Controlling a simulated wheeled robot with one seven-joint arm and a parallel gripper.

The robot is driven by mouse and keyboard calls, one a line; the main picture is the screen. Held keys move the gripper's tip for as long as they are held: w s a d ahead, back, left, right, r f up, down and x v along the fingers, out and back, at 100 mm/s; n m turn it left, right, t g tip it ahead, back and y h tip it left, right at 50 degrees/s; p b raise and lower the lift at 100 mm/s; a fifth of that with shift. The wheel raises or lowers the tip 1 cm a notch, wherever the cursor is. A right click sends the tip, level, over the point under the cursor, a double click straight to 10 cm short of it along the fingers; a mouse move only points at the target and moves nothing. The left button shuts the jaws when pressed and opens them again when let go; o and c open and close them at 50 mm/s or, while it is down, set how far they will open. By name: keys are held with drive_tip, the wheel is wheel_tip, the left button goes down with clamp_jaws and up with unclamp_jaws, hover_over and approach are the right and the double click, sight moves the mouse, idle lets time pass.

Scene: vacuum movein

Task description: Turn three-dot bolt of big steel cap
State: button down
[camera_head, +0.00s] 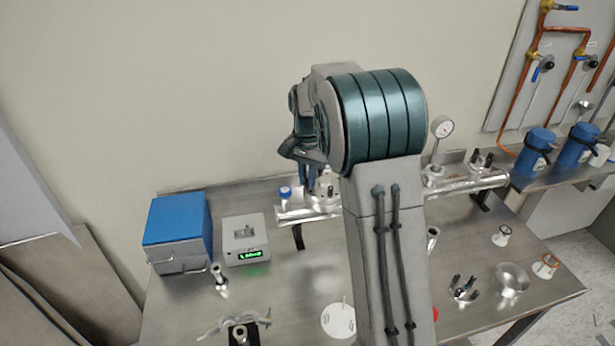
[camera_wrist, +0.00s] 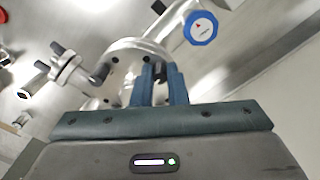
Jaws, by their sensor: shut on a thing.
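The big steel cap (camera_wrist: 128,52) is a round shiny flange in the upper left middle of the wrist view, with dark bolts around its rim. My gripper (camera_wrist: 160,72) is at the cap's rim with its two blue-grey fingers pointing down onto it. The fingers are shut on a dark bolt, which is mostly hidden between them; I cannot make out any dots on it. In the head view my gripper (camera_head: 307,182) is over the left end of the horizontal steel tube (camera_head: 305,212), and my arm hides much of the cap.
A blue-capped part (camera_wrist: 200,28) stands close to the right of my fingers. A pipe fitting (camera_wrist: 68,72) sticks out at the left. A blue box (camera_head: 177,225) and a white display box (camera_head: 245,238) stand at the left. A gauge (camera_head: 442,127) rises at the right.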

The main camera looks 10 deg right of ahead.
sight(307, 178)
idle(0.3)
drive_tip(key=c, duration=1.4)
unclamp_jaws()
drive_tip(key=shift+c, duration=0.2)
drive_tip(key=shift+r, duration=0.1)
wheel_tip(307, 178, up, 14)
drive_tip(key=shift+f+b, duration=0.2)
drive_tip(key=shift+b, duration=0.1)
